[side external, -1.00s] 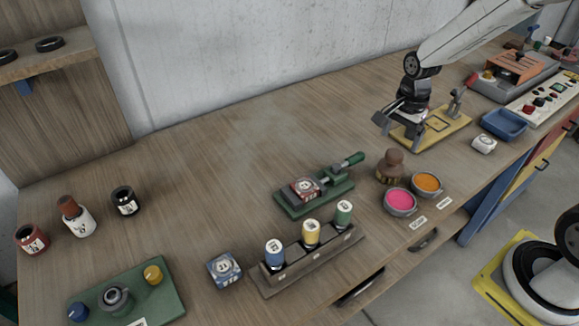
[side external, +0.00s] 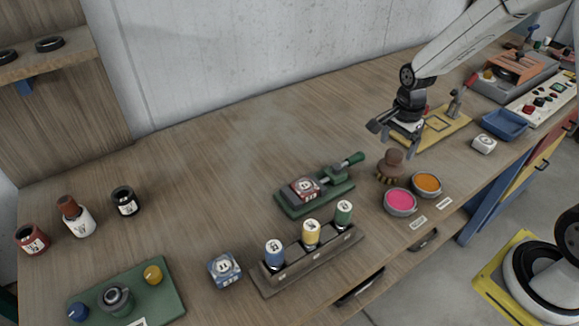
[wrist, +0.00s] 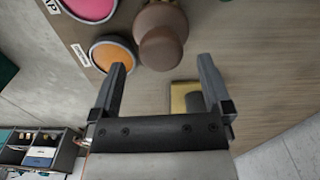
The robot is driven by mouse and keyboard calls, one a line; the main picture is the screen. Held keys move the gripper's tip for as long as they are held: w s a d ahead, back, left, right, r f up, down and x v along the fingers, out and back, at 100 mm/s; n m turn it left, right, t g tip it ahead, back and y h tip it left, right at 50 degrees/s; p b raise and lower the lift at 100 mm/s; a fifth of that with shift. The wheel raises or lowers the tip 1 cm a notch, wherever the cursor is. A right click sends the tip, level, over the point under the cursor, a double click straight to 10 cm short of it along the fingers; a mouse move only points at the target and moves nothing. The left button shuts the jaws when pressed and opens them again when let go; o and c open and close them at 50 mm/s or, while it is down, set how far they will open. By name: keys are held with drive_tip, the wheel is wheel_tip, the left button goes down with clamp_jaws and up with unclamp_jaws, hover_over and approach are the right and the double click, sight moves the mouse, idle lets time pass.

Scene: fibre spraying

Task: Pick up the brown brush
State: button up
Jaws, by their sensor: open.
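The brown brush (side external: 391,163) stands upright on the wooden bench, with a rounded brown handle on top and bristles at its base. My gripper (side external: 394,145) is open and empty, above and just behind the brush in the side view. In the wrist view, the brush's round top (wrist: 162,46) lies just beyond the gap between the two open fingers of my gripper (wrist: 162,72). The fingers do not appear to touch it.
A pink pot (side external: 400,201) and an orange pot (side external: 427,185) stand close to the brush. A green clamp fixture (side external: 318,190) is to its left. A yellow plate (side external: 436,127) and a blue tray (side external: 504,124) lie behind it. The back-left bench is clear.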

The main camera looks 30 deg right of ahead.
sight(395, 152)
drive_tip(key=shift+d+f, duration=0.1)
drive_tip(key=shift+f, duration=2.4)
drive_tip(key=c, duration=1.3)
drive_tip(key=shift+r, duration=0.15)
drive_tip(key=shift+w+r, duration=0.1)
drive_tip(key=shift+r, duration=0.75)
drive_tip(key=s+a+r, duration=0.2)
drive_tip(key=s+r, duration=0.9)
drive_tip(key=s, duration=0.3)
drive_tip(key=shift+a, duration=0.2)
